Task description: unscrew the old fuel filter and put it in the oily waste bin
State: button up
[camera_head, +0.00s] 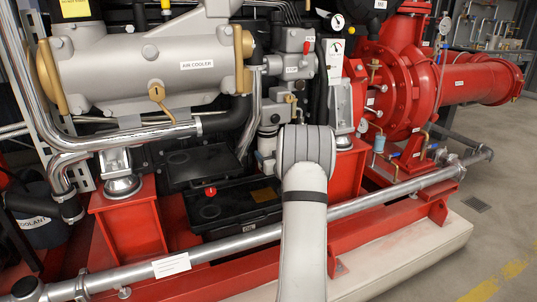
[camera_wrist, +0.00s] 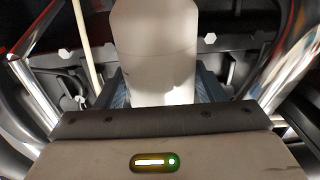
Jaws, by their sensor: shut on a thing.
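A white cylinder, which looks like the fuel filter (camera_wrist: 155,45), fills the upper middle of the wrist view. My gripper (camera_wrist: 162,92) has its bluish fingers on both sides of the cylinder and is shut on it. The cylinder's top end is cut off by the picture edge, so I cannot tell whether it is still joined to its mount. In the head view my arm hides the gripper and the filter. I cannot make out a thing clearly marked as the oily waste bin.
A black box (camera_head: 212,208) with a small, hard-to-read label sits low on the red frame. A silver rail (camera_head: 375,199) crosses the front. A grey air cooler (camera_head: 150,62) is upper left, a coolant bucket (camera_head: 35,222) far left, and a red pump (camera_head: 397,75) right. Floor is clear at lower right.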

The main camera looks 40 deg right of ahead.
jog(key=shift+f+b, duration=0.7)
jog(key=shift+f, duration=0.3)
jog(key=shift+s, duration=0.15)
jog(key=b+v, duration=0.1)
jog(key=v, duration=1)
jog(key=shift+s+a+b, duration=0.25)
jog(key=shift+s+b, duration=0.05)
jog(key=shift+s, duration=0.1)
